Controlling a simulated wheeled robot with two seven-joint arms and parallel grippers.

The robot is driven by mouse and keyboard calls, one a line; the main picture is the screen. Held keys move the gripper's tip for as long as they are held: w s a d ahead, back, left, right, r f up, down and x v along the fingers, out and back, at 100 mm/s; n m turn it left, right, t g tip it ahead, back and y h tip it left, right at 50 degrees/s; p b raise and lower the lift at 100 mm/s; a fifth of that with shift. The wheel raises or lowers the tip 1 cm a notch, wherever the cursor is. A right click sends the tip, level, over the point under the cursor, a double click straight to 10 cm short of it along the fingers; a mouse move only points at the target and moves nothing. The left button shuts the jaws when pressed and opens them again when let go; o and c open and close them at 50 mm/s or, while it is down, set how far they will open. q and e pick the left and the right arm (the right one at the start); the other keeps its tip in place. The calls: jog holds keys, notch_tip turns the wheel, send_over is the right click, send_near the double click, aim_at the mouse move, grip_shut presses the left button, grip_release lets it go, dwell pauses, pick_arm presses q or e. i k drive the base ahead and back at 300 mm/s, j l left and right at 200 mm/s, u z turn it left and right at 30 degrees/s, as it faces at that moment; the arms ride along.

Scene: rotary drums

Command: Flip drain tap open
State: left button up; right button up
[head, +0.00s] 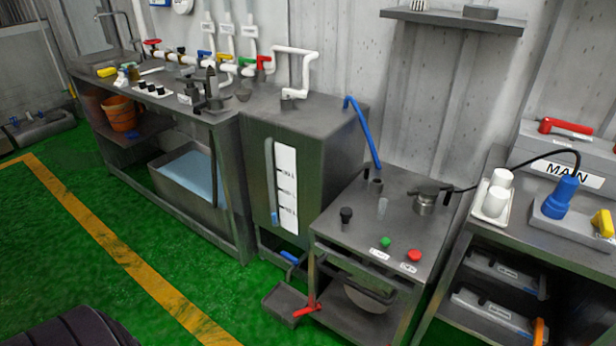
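Two low tap handles show in the head view. A blue handle (289,257) sits at the foot of the grey tank (340,140) with the level gauge. A red lever (307,310) sits low at the front left of the steel machine (400,215), beside a grey floor tray (283,301). The red lever slants down to the left. I cannot tell for sure which one is the drain tap, or whether either is open. Neither of my grippers is in view.
A steel bench with a sink (240,118) and coloured pipe valves stands at the left. A second bench (545,235) with a box labelled MAIN (575,160) stands at the right. The green floor (60,250) in front is mostly clear. A dark rounded shape (70,330) shows bottom left.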

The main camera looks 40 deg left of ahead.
aim_at(295, 261)
jog(key=u, duration=1.25)
jog(key=i+j+z, duration=0.2)
jog(key=i+j, duration=1.85)
